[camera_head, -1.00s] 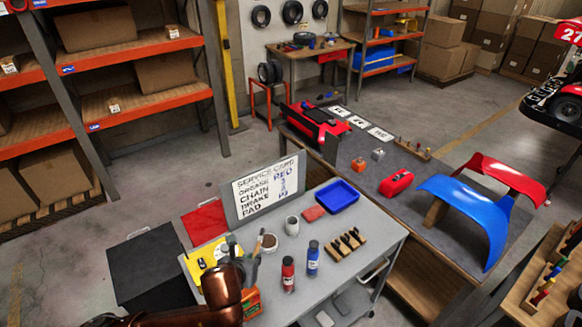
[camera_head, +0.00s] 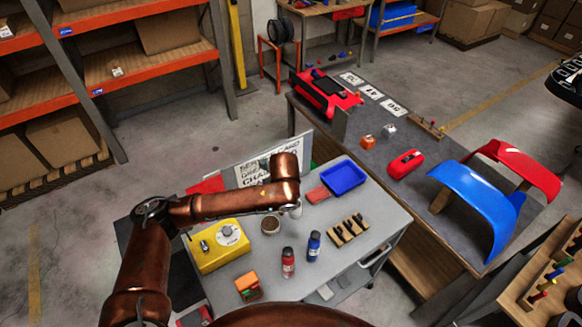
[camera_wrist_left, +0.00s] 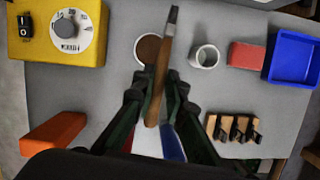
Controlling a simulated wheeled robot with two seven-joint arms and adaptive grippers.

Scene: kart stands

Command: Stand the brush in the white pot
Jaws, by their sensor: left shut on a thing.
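The brush (camera_wrist_left: 160,82) has a wooden handle and a grey end. My left gripper (camera_wrist_left: 158,90) is shut on its handle in the left wrist view, with the grey end toward the top of the picture. The white pot (camera_wrist_left: 205,56) stands upright on the grey cart top, to the right of the brush's upper part; its opening shows. In the head view the white pot (camera_head: 296,210) is partly hidden by my copper left arm. The brush and left gripper fingers are hidden there. My right gripper is in neither view.
A pot with brown filling (camera_head: 270,224) stands close left of the white pot. A red bottle (camera_head: 288,263), blue bottle (camera_head: 313,246), yellow box (camera_head: 217,247), orange box (camera_head: 248,287), red block (camera_head: 318,195), blue tray (camera_head: 343,177) and wooden rack (camera_head: 348,230) share the cart.

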